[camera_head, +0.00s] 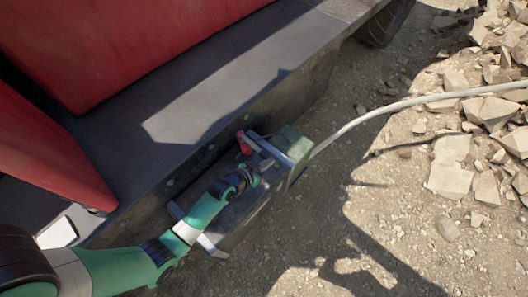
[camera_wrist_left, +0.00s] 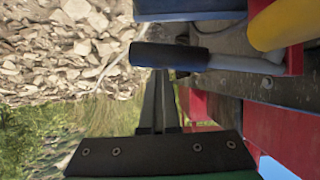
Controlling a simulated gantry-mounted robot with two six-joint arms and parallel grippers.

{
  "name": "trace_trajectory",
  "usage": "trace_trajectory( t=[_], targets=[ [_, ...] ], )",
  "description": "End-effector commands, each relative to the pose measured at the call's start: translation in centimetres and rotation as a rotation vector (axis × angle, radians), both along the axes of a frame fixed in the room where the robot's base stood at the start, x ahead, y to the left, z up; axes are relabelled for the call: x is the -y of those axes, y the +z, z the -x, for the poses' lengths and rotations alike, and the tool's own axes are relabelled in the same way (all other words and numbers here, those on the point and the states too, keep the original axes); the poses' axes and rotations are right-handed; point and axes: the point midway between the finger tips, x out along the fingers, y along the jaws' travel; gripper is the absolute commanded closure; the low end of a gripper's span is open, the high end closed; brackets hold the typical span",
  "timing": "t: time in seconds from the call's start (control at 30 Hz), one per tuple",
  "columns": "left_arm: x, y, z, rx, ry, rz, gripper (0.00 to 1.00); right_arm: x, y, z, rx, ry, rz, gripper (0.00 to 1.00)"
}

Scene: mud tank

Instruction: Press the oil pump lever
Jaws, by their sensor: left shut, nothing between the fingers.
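The oil pump (camera_head: 240,212) is a dark, box-shaped unit with a light metal frame on the ground beside the red vehicle. A lever with a black grip (camera_wrist_left: 168,56) and a grey shaft (camera_wrist_left: 245,64) lies across the upper middle of the left wrist view. My left gripper (camera_head: 264,168) is over the pump in the head view. In the left wrist view its dark fingers (camera_wrist_left: 158,76) are together and empty, with their tips at the black grip. I cannot tell whether they touch it. The lever is not clear in the head view. My right gripper is not in view.
A red knob-like part (camera_head: 244,143) sits at the pump's back edge. A pale hose (camera_head: 400,105) runs from the pump to the upper right. The vehicle's dark step (camera_head: 110,150) borders the pump. Broken rocks (camera_head: 455,165) lie at right; the gravel between is mostly clear.

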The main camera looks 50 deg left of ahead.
Motion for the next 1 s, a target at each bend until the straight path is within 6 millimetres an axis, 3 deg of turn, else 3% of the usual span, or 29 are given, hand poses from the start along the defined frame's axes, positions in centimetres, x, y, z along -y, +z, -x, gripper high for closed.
trace_trajectory(
  t=[0.03, 0.23, 0.47, 0.5, 0.7, 1.0],
  targets=[
    [0.1, -1.1, 0.5, -0.026, -0.001, 0.006, 1.0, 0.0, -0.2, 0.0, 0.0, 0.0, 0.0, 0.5],
    [0.2, -0.2, 0.6, -0.027, -0.001, 0.005, 1.0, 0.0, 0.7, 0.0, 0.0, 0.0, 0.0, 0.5],
    [0.9, 4.9, 0.9, -0.01, -0.009, 0.002, 1.0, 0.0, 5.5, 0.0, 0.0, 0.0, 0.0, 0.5],
    [1.2, 4.4, 2.1, -0.011, -0.007, 0.002, 1.0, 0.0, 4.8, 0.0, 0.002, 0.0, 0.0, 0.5],
    [2.1, 6.7, 6.1, -0.007, -0.007, 0.001, 1.0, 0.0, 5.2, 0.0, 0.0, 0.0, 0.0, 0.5],
    [2.9, 8.6, 9.0, -0.004, -0.007, 0.001, 1.0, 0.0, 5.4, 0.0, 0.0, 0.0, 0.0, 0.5]
  ],
)
